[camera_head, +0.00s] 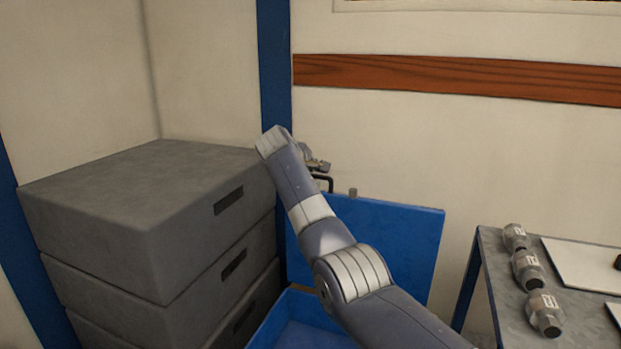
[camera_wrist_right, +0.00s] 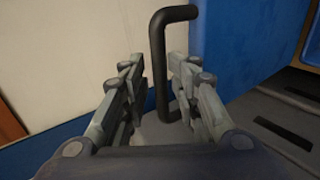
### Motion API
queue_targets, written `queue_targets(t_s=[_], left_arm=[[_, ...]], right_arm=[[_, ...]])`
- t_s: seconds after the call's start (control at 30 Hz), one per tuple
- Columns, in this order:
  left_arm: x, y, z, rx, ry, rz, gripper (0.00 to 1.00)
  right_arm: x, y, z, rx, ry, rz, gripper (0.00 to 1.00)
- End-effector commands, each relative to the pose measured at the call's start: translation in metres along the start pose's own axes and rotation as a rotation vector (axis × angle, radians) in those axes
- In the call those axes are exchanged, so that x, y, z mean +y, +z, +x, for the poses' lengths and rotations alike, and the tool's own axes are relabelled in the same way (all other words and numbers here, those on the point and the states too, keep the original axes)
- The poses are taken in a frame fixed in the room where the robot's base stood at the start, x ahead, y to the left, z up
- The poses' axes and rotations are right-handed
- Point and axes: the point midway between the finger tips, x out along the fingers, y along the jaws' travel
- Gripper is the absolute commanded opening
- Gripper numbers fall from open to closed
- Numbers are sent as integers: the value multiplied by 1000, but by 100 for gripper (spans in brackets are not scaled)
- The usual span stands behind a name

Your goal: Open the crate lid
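The blue crate (camera_head: 310,333) stands low in the middle of the head view, with part of its inside showing. Its blue lid (camera_head: 408,235) stands raised, near upright, in front of the wall. A black bar handle (camera_head: 326,178) shows at the lid's top edge and in the right wrist view (camera_wrist_right: 158,60). My right gripper (camera_head: 318,163) is at this handle. In the right wrist view, its two fingers (camera_wrist_right: 158,75) are apart with the handle between them, and narrow gaps show beside the bar. My arm hides part of the crate and lid. My left gripper is not in view.
Stacked grey boxes (camera_head: 150,205) stand close at the left, beside the crate. A table (camera_head: 497,285) with several metal meters (camera_head: 527,268) stands at the right. The wall (camera_head: 400,140) with a wooden rail (camera_head: 450,75) and a blue post (camera_head: 274,70) is behind.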

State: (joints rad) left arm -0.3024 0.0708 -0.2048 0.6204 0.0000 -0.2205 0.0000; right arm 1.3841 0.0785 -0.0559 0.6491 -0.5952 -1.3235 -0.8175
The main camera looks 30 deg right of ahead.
Motion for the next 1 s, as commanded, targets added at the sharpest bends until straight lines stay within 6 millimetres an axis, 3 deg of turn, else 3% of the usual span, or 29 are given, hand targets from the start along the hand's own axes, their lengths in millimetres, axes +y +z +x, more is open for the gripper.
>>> queue_targets(t_s=[0.47, 0.67, 1.0], left_arm=[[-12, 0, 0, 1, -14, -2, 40], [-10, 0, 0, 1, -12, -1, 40], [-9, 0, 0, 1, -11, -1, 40]], right_arm=[[-4, 0, -4, -4, -6, -2, 31], [-3, 0, -28, -1, -4, 0, 31], [-2, -1, -96, 0, -1, -1, 31]])
